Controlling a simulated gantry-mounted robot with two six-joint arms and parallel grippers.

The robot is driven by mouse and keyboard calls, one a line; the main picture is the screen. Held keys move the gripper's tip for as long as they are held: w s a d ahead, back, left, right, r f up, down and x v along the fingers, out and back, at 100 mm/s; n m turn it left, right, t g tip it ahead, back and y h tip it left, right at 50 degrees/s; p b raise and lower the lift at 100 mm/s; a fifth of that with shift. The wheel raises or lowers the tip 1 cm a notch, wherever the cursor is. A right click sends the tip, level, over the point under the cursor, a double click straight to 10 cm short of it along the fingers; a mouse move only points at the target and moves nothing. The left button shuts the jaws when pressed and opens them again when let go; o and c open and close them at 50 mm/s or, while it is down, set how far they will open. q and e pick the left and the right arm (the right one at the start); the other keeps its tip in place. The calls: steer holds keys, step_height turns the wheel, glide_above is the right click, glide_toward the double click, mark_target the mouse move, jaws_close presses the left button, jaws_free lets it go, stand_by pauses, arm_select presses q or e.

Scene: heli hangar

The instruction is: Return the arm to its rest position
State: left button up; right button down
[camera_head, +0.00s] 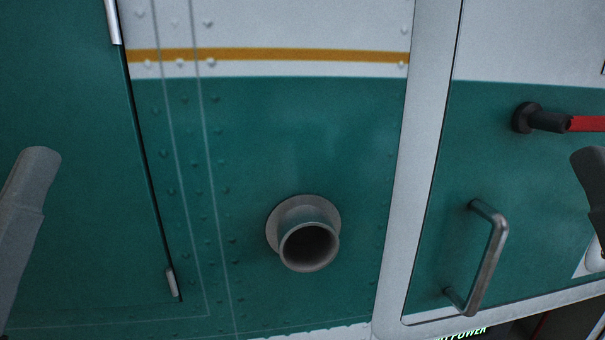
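A grey part of my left arm (24,215) rises at the left edge, its rounded upper end over the green panel. A darker grey part of my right arm (593,190) shows at the right edge, cut off by the frame. Neither arm part visibly holds anything.
A green and white riveted helicopter wall (300,130) fills the view. A grey pipe stub (309,245) sticks out at the middle. A metal handle (490,262) and a black fitting with a red end (545,120) stand out on the right panel.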

step_height(320, 180, up, 32)
steer(key=p, duration=2.9)
steer(key=shift+f, duration=0.15)
steer(key=shift+w, duration=0.1)
